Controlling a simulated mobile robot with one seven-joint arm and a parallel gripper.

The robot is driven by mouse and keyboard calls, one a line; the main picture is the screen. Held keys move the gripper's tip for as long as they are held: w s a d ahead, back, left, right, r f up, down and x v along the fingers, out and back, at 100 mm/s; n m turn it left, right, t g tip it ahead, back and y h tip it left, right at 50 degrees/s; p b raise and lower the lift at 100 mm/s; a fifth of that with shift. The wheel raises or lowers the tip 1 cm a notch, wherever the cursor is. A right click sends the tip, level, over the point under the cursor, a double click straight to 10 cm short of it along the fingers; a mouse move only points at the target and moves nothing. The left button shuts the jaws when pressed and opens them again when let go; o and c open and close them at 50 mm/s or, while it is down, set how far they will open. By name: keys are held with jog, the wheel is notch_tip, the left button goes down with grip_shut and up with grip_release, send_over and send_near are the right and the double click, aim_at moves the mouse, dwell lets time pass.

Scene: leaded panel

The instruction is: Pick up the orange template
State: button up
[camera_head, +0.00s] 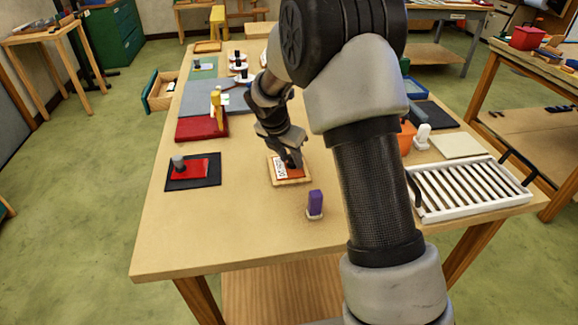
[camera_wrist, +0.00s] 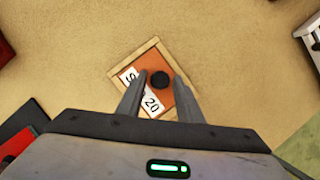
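The orange template (camera_wrist: 147,65) lies in a shallow light-wood tray (camera_wrist: 115,76) on the workbench. It has a black round knob (camera_wrist: 160,80) and a white label with dark print (camera_wrist: 151,103). In the head view the template (camera_head: 293,171) shows only in part, because my gripper (camera_head: 293,164) covers some of it. In the wrist view my gripper (camera_wrist: 160,82) has its two fingers apart, one on each side of the knob. I cannot tell whether the fingers touch the knob.
A purple block (camera_head: 315,203) stands on the bench (camera_head: 235,230) just in front of the tray. A red template on a dark mat (camera_head: 210,182) lies to the left. A white slatted rack (camera_head: 470,188) stands to the right. The front left of the bench is clear.

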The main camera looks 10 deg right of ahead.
grip_shut()
notch_tip(320, 180, up, 10)
jog(key=shift+r+p, duration=0.1)
jog(key=shift+p, duration=0.65)
